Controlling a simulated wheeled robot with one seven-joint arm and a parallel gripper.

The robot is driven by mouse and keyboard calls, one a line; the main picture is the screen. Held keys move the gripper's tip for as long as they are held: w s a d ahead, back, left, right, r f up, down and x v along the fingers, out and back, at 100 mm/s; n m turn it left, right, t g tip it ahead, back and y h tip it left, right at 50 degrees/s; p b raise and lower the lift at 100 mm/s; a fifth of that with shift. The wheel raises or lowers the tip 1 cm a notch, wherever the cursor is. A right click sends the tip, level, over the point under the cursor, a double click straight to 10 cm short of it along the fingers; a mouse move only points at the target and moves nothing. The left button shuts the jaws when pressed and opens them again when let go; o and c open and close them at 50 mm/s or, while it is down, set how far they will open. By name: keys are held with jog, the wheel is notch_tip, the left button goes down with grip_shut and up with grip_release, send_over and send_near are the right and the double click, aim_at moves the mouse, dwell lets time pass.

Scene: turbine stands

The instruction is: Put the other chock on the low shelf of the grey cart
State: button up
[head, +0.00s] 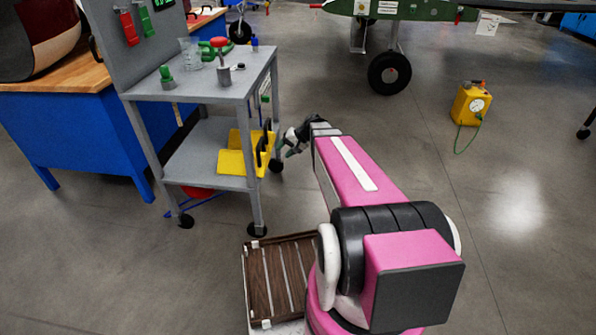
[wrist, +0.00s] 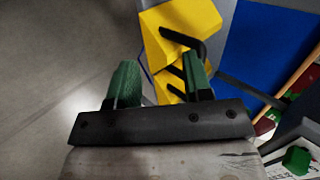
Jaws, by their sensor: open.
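The grey cart (head: 200,87) stands left of my arm in the head view. Two yellow chocks with black handles sit on its low shelf (head: 195,158), side by side near the right end; the nearer one (head: 236,163) partly overlaps the farther one (head: 252,139). My gripper (head: 284,152) is just right of the shelf, apart from the chocks in that view. In the wrist view my gripper (wrist: 160,72) has its green fingers apart, with nothing held. One yellow chock (wrist: 190,18) shows beyond the fingers, and part of another (wrist: 165,84) shows between them.
The cart's top holds a red-handled tool (head: 223,70), a green-topped item (head: 166,76) and a glass beaker. A blue workbench (head: 60,125) stands at left. A yellow device (head: 470,105) stands at right; open floor lies between.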

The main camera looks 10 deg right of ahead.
jog(key=s+d+n+g+h, duration=0.2)
jog(key=s+h, duration=0.6)
jog(key=s, duration=0.9)
jog(key=shift+s+d+f+n+h, duration=0.15)
jog(key=shift+d+f+n+h, duration=0.15)
jog(key=shift+d, duration=0.15)
